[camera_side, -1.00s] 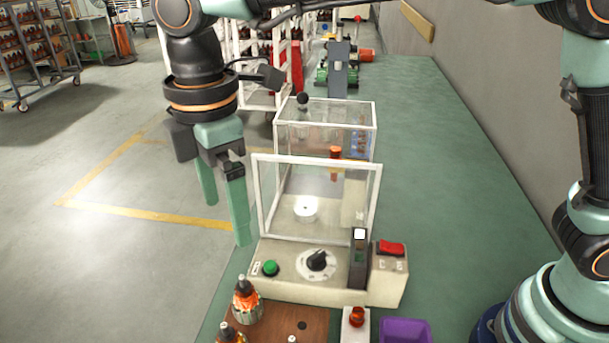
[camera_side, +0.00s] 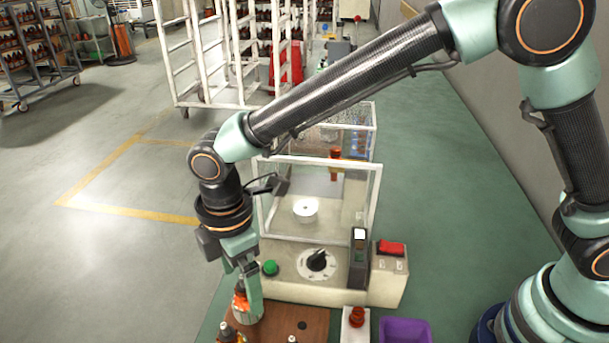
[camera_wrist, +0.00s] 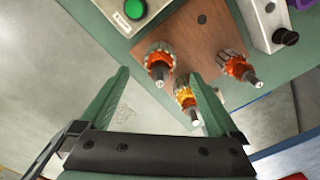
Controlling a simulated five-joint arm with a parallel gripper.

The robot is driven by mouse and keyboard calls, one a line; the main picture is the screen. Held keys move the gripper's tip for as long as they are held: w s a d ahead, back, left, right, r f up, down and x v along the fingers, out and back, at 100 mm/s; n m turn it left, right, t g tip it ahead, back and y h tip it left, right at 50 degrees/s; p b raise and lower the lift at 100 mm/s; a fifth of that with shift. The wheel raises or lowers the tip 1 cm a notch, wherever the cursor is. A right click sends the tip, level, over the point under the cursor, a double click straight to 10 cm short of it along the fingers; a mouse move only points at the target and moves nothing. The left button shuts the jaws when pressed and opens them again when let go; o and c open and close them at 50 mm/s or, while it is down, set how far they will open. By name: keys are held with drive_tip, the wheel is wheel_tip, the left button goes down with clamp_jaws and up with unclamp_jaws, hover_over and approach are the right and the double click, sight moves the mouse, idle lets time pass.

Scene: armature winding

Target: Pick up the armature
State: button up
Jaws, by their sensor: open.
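An armature (camera_side: 246,312) with an orange-copper winding and dark shaft end stands on the brown board (camera_side: 305,318), near the machine's green button. My gripper (camera_side: 248,296) is lowered around its upper part, with one green finger in front of it. In the wrist view my open gripper (camera_wrist: 158,77) has this armature (camera_wrist: 158,56) between its fingertips, beyond them or level with them; I cannot tell if they touch it. A second armature (camera_wrist: 186,97) shows near the right finger, and a third (camera_wrist: 238,68) lies outside it to the right. Another armature (camera_side: 229,334) is partly cut off at the side view's bottom edge.
The winding machine (camera_side: 300,286), with a clear guard (camera_side: 318,200), dial and red switch, stands just behind the board.

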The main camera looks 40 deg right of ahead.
drive_tip(key=shift+d+f, duration=0.2)
drive_tip(key=shift+f, duration=2.15)
drive_tip(key=shift+r, duration=0.1)
clamp_jaws()
